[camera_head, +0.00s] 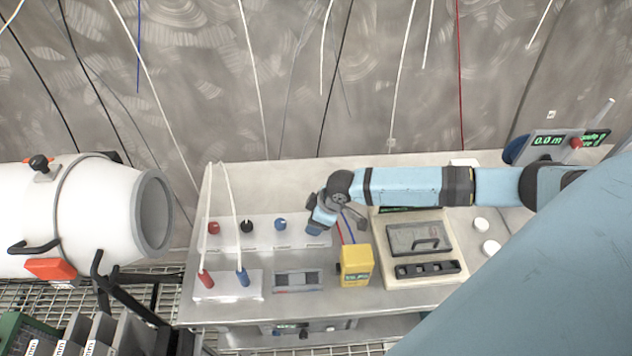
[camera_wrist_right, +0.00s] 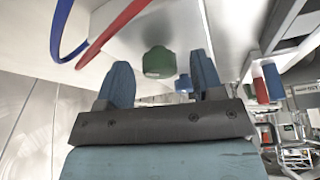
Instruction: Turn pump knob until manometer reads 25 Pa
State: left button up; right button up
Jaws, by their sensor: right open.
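My right gripper (camera_head: 320,224) is at the panel's right end in the head view, its arm coming in from the right. In the right wrist view its two blue fingers (camera_wrist_right: 163,78) are open on either side of a green knob (camera_wrist_right: 158,62). I cannot tell whether they touch it. The gripper hides this knob in the head view. Red (camera_head: 214,228), black (camera_head: 247,226) and blue (camera_head: 280,225) knobs stand in a row left of the gripper. A yellow meter (camera_head: 356,266) stands on the bench; its reading is not legible. My left gripper is not in view.
The steel bench (camera_head: 230,312) also carries red (camera_head: 205,279) and blue (camera_head: 242,277) plugs with white cables, and a beige instrument case (camera_head: 430,275). A display (camera_head: 547,141) reading "0.0 m" stands at back right. A white cylinder (camera_head: 85,215) is at left.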

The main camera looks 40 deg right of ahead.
jog(key=v, duration=1.4)
jog(key=shift+b, duration=0.4)
jog(key=shift+f, duration=0.1)
